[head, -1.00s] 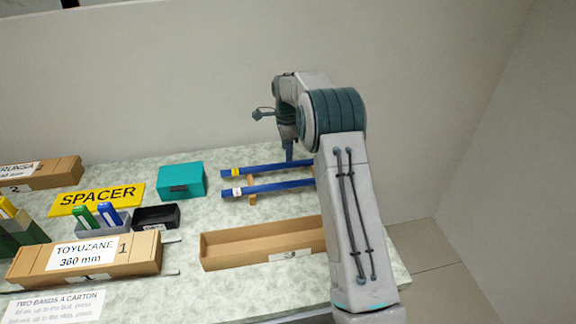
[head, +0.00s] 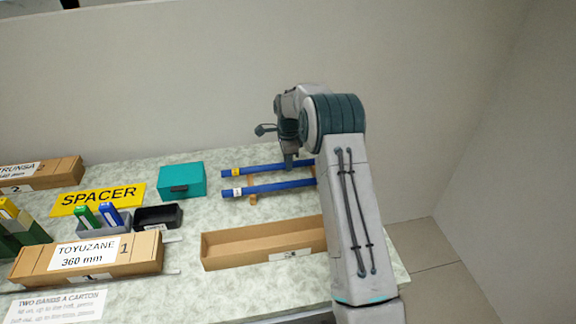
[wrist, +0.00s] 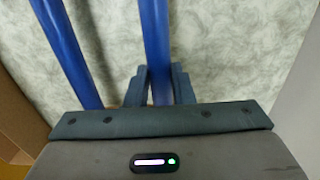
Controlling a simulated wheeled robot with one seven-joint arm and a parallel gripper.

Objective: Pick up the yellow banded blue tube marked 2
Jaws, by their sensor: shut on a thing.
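The yellow banded blue tube (head: 258,170) is the back one of two blue tubes lying across wooden supports on the bench, with a yellow band at its left end. My gripper (head: 290,163) is down at this tube, right of its middle as far as it shows. In the wrist view my gripper (wrist: 159,88) is shut on the yellow banded blue tube (wrist: 156,40), a finger on each side. The white banded blue tube (head: 262,187) lies in front, apart from the fingers, and shows at left in the wrist view (wrist: 66,50). My arm hides the tubes' right ends.
An open empty cardboard carton (head: 232,262) lies in front of the tubes. A teal box (head: 182,179) and a black tray (head: 146,221) stand to the left. A wooden support (head: 252,200) shows under the tubes. The wall (head: 230,90) rises behind the bench.

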